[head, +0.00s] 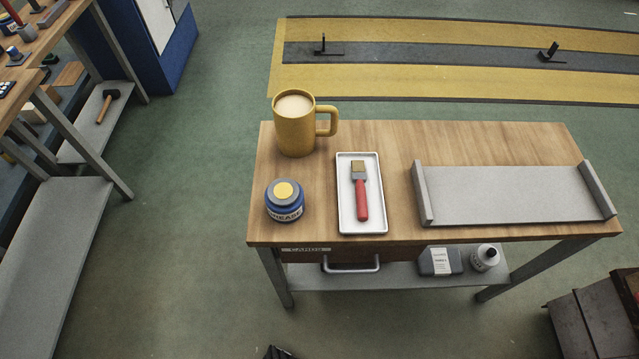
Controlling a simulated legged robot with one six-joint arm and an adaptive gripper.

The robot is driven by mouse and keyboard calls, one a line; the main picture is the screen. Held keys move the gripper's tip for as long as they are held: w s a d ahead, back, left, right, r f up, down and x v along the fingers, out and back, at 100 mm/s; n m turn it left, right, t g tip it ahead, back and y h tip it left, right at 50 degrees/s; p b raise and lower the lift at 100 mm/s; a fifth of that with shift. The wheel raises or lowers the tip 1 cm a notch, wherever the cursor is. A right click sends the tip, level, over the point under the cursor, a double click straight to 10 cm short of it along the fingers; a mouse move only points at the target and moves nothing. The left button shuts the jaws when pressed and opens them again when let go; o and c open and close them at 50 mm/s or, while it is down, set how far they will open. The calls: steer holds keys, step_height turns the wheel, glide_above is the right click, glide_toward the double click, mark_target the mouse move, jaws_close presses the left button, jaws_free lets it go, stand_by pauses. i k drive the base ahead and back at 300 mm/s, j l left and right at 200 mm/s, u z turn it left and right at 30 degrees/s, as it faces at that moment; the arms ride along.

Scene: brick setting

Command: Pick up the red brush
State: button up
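The red brush (361,198) lies in a white rectangular tray (345,220) on the wooden table (390,138). Its red handle points toward the table's front edge, and its grey collar and tan bristles point toward the back. Nothing covers the brush. A small dark tip at the bottom edge of the head view appears to be my gripper (278,352). It is well in front of and below the table, far from the brush. Most of it is cut off, so its opening does not show.
A yellow mug (295,130) and a blue grease jar (284,200) stand left of the tray. A grey raised-end plate (515,195) lies right. A drawer handle (351,265) juts out below the tabletop. Dark boxes (595,320) stand at lower right. Floor in front is mostly clear.

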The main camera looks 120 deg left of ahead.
mark_target(358, 174)
steer(key=k+j+u, duration=0.1)
steer(key=u, duration=3.25)
steer(key=j, duration=0.15)
